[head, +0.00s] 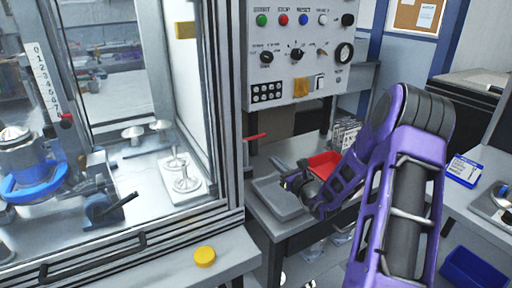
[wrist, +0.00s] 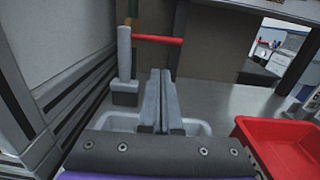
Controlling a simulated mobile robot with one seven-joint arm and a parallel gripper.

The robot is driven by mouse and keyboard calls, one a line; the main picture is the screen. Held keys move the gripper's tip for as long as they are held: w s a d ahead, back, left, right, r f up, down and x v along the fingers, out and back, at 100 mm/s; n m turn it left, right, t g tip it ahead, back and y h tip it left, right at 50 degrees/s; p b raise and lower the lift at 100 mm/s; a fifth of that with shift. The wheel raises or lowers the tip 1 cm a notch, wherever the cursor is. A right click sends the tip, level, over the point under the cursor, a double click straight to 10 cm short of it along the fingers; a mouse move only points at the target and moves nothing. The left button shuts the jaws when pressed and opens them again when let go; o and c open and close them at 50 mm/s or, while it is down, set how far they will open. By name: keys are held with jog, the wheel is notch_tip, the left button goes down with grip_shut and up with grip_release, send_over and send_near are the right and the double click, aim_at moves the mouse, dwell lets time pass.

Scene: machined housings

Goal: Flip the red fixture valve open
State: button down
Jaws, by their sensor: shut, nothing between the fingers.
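A thin red lever handle (head: 255,136) sticks out sideways beside the machine frame, below the control panel. In the wrist view the red handle (wrist: 158,39) lies about level, reaching right from the top of a grey upright post (wrist: 125,55). My gripper (wrist: 160,75) is shut and empty, its fingertips below the handle in that picture and apart from it. In the head view my gripper (head: 286,180) is small, over the side bench and below the handle. The handle's pivot is hard to make out.
A grey tray (head: 277,199) and a red bin (head: 323,164) stand on the side bench around my gripper; the red bin (wrist: 285,150) is close on the right in the wrist view. The machine's ribbed frame (head: 226,100) stands left. A yellow disc (head: 204,256) lies in front.

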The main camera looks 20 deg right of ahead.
aim_at(251, 138)
jog(key=shift+d+m, duration=0.25)
jog(key=shift+m, duration=0.05)
jog(key=x, duration=1)
